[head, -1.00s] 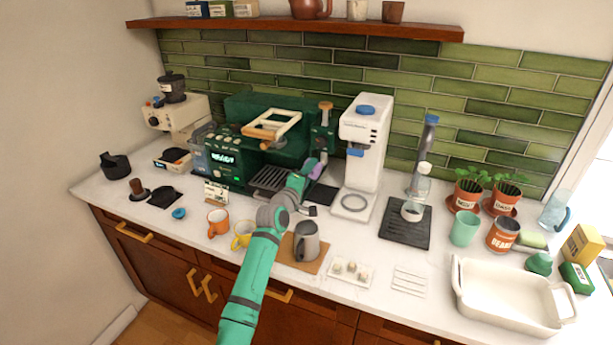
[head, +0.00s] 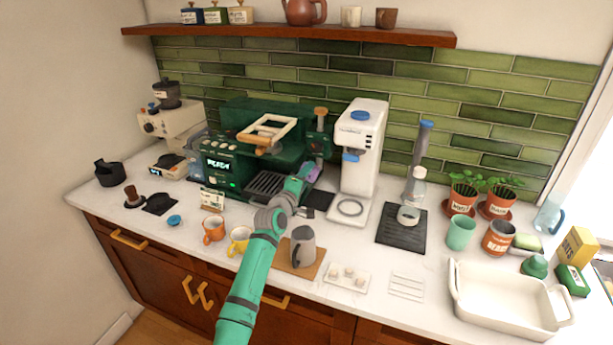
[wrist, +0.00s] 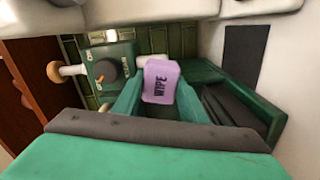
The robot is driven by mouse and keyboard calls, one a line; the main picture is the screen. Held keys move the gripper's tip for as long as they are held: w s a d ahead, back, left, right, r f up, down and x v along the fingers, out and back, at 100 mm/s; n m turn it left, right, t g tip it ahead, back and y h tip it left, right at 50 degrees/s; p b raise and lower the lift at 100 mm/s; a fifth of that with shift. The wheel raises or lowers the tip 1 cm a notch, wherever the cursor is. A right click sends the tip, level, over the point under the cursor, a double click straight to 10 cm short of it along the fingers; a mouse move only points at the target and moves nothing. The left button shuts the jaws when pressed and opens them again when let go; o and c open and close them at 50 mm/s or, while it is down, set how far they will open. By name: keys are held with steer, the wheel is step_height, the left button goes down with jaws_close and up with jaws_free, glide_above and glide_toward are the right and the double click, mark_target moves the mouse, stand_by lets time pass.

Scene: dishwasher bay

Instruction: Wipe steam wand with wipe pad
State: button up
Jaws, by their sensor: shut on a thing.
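The purple wipe pad (wrist: 161,82), marked "WIPE", is held between the fingertips of my gripper (wrist: 160,100) in the wrist view. In the head view the pad (head: 313,174) shows as a small purple patch at the end of my arm, by the right side of the green espresso machine (head: 265,150). The machine's side panel with a dark knob (wrist: 107,70) shows just behind the pad in the wrist view. I cannot make out the steam wand clearly; the pad and my gripper cover that area, so contact cannot be told.
A white dispenser (head: 361,150) stands close on the right of my gripper. A grey pitcher (head: 303,246) on a wooden board, a yellow mug (head: 238,241) and an orange mug (head: 214,230) stand in front, near my arm.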

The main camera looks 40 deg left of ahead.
steer(key=shift+x, duration=0.95)
steer(key=d, duration=0.2)
steer(key=w+d, duration=0.1)
steer(key=shift+d, duration=0.4)
stand_by(0.4)
steer(key=shift+s+a+r, duration=0.1)
steer(key=shift+a, duration=0.15)
steer(key=shift+s+a, duration=0.2)
steer(key=shift+a, duration=0.85)
steer(key=shift+c, duration=1.4)
steer(key=shift+s+a, duration=0.25)
steer(key=shift+a, duration=0.85)
steer(key=shift+w+d, duration=0.15)
steer(key=shift+d, duration=0.15)
